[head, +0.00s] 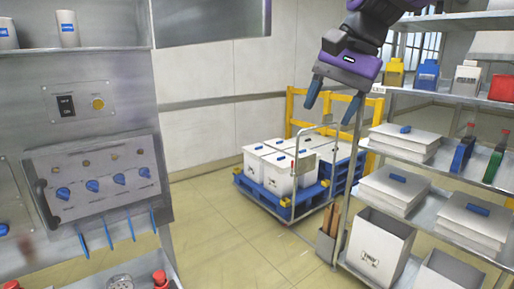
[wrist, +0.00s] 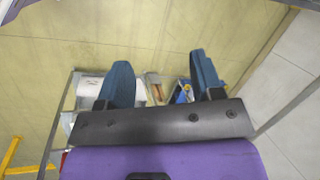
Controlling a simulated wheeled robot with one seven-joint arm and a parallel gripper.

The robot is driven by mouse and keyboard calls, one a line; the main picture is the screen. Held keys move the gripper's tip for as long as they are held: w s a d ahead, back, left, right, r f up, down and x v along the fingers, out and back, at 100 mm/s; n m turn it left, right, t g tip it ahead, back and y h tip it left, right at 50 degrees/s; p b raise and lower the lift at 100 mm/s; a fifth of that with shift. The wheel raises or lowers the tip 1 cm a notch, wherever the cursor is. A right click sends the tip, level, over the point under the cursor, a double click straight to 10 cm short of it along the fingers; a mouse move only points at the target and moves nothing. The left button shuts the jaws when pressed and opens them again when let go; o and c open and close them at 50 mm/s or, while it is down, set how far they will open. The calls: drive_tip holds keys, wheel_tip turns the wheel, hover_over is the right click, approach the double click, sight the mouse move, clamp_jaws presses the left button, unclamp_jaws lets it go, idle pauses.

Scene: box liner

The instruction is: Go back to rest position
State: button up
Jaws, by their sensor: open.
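My gripper (head: 332,100) hangs at the upper middle right of the head view, purple and black with two blue fingers pointing down. The fingers are spread apart and nothing is between them. In the wrist view my gripper (wrist: 160,85) also shows open and empty, with the floor and part of a rack beyond it. The gripper is in the air, to the left of the metal shelf rack (head: 425,95) as seen in the head view.
White boxes (head: 281,172) stand on a blue pallet (head: 262,195) behind a metal cart frame. A yellow rail (head: 291,108) is behind them. A control panel (head: 98,184) fills the left. The shelves hold lidded boxes and bottles. Tiled floor (head: 225,230) is clear in the middle.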

drive_tip(key=s+d+f+n+t+h, duration=0.2)
drive_tip(key=s+d+f, duration=0.3)
drive_tip(key=s+d, duration=0.3)
drive_tip(key=s+d+f+n+t+h, duration=0.1)
drive_tip(key=s+d+f, duration=0.4)
drive_tip(key=d, duration=0.5)
drive_tip(key=s+n+t, duration=0.1)
drive_tip(key=s+n, duration=0.1)
drive_tip(key=shift+s+f+t+h, duration=0.25)
drive_tip(key=shift+s+t+h, duration=0.15)
